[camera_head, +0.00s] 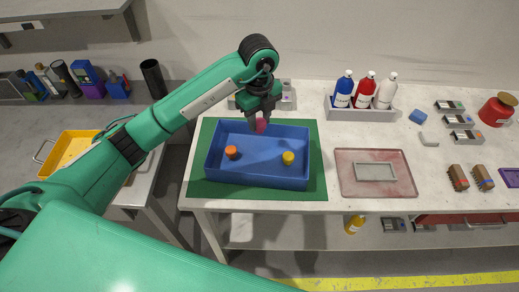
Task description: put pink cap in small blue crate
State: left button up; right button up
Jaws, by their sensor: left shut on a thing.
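My left gripper (259,117) reaches in from the left over the back part of the small blue crate (257,178). It is shut on the pink cap (261,125), which shows just below the dark fingers. The cap appears to be above the crate's back wall or floor; its exact height is hard to tell. The crate stands on a green mat (313,190). An orange cap (231,152) and a yellow cap (288,158) lie inside the crate, apart from each other. My right gripper is not in view.
A grey rack with blue, red and white bottles (366,91) stands behind right of the crate. A reddish tray (344,186) with a grey frame lies right of the mat. A yellow tray (62,147) is at the left. Small blocks and brushes crowd the far right.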

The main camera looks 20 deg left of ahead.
pick_arm(q)
notch_tip(320, 180, down, 9)
jog(key=shift+r+p, duration=0.1)
jog(key=shift+p, duration=0.7)
notch_tip(320, 180, down, 4)
jog(key=shift+f+p, duration=0.25)
jog(key=shift+p, duration=0.25)
jog(key=shift+f, duration=0.15)
jog(key=shift+f, duration=0.1)
jog(key=o, duration=0.9)
jog(key=shift+o, duration=0.2)
